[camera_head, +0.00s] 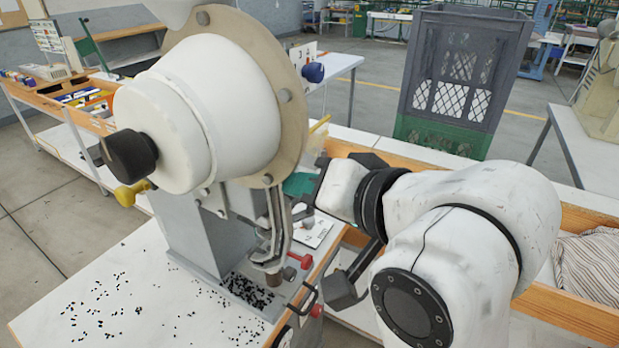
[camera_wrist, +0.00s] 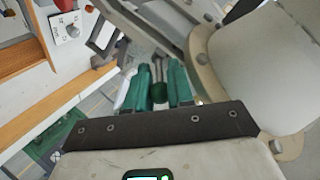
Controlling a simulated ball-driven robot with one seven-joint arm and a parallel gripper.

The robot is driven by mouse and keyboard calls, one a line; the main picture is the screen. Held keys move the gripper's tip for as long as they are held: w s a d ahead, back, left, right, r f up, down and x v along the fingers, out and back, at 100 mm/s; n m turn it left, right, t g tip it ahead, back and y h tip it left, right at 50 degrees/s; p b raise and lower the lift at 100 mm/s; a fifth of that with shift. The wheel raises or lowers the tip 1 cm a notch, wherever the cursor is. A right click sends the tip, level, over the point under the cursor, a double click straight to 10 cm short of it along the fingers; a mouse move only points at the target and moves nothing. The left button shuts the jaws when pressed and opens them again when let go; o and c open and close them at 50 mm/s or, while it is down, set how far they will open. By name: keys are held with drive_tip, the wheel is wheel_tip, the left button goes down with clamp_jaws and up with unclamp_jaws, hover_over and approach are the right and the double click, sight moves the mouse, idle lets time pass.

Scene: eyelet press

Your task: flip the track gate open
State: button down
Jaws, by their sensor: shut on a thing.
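The eyelet press has a big white drum (camera_head: 225,95) with a beige ring and a grey column. A narrow metal track (camera_head: 275,215) runs down from the drum to the press head. My gripper (camera_wrist: 158,88) shows teal fingers in the wrist view, closed around a small part at the grey track, which I take to be the track gate. The fingers hide most of the gate, so its position cannot be told. In the head view the teal fingers (camera_head: 299,184) show just right of the drum, partly covered by my wrist.
Black eyelets lie scattered on the white table (camera_head: 110,300). A red-knobbed lever (camera_head: 300,259) sticks out near the press head. The drum's beige ring (camera_wrist: 205,60) is close on the right of my fingers in the wrist view. A grey and green crate (camera_head: 455,85) stands behind.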

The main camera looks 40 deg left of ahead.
drive_tip(key=c, duration=1.3)
unclamp_jaws()
drive_tip(key=shift+c, duration=0.2)
drive_tip(key=w+b+v, duration=0.1)
drive_tip(key=v, duration=0.9)
drive_tip(key=shift+s+d, duration=0.4)
drive_tip(key=shift+s, duration=0.15)
drive_tip(key=shift+r, duration=0.15)
